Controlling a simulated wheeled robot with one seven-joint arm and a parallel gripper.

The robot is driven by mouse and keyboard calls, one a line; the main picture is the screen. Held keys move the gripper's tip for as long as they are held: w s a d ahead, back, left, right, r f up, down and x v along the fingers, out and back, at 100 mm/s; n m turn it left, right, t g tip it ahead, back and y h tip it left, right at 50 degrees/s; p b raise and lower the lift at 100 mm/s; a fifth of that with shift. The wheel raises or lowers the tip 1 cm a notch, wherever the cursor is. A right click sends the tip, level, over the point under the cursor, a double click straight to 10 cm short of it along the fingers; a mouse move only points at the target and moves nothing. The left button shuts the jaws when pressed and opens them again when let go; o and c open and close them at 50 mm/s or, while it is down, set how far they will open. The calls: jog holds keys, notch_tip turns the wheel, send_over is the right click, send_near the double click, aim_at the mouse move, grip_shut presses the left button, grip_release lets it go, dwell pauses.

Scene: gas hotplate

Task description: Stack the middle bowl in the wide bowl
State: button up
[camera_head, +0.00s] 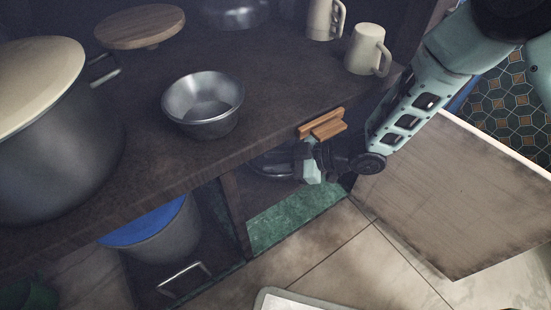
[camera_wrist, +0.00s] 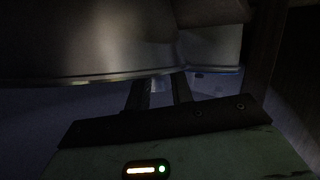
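A steel bowl (camera_head: 203,104) stands upright and looks empty on the dark counter in the head view. A second metal bowl (camera_head: 232,12) stands at the back, cut off by the top edge. A third metal vessel (camera_head: 272,163) shows partly inside the cabinet below the counter, mostly hidden by the counter edge. I cannot tell which are the middle and wide bowls. My gripper (camera_head: 312,168) is beside this vessel at the cabinet opening. In the dark wrist view, my gripper's fingers (camera_wrist: 161,92) are apart, at the lower edge of a large metal surface (camera_wrist: 85,40).
A large lidded pot (camera_head: 55,150) fills the counter's left. A round wooden board (camera_head: 140,27) and two mugs (camera_head: 365,50) stand behind. A wooden handle block (camera_head: 322,124) sits at the counter's front edge above my gripper. An open cabinet door (camera_head: 460,200) is at the right.

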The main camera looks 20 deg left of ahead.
dwell(0.3)
jog(key=shift+r, duration=0.3)
jog(key=p+v, duration=0.4)
jog(key=v, duration=0.3)
jog(key=shift+d+r+p, duration=0.25)
jog(key=shift+r+p, duration=0.15)
jog(key=shift+s, duration=0.15)
